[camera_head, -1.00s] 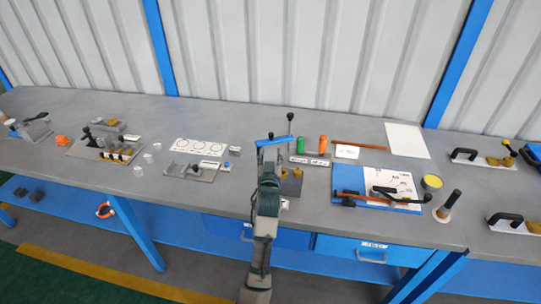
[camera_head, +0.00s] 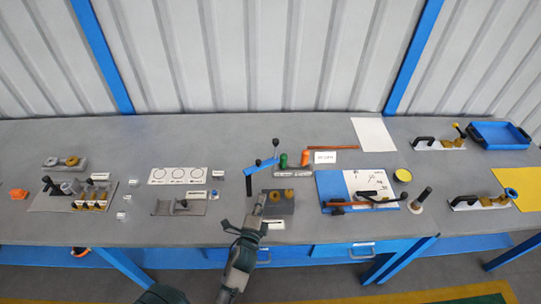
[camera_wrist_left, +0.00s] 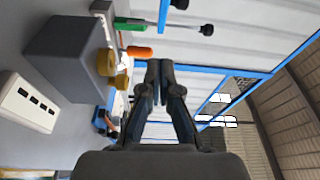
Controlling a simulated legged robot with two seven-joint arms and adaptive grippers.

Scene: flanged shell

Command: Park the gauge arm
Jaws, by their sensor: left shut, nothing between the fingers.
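The gauge arm appears to be the blue bar (camera_head: 262,165) with black knobs, standing at the back of a grey block (camera_head: 278,203) with brass rings (camera_head: 281,193). In the left wrist view the blue bar (camera_wrist_left: 163,14) is at the top, with a black ball knob (camera_wrist_left: 207,29) on a rod. My left gripper (camera_head: 261,199) is shut and empty at the left side of the block, in front of the bar and apart from it. Its closed fingers show in the left wrist view (camera_wrist_left: 159,75). My right gripper is not in view.
Green (camera_head: 283,160) and orange (camera_head: 305,157) handles stand in a rack behind the block. A blue board (camera_head: 331,187) with paper and tools lies to the right. A grey fixture (camera_head: 180,208) and a card with circles (camera_head: 178,176) lie to the left.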

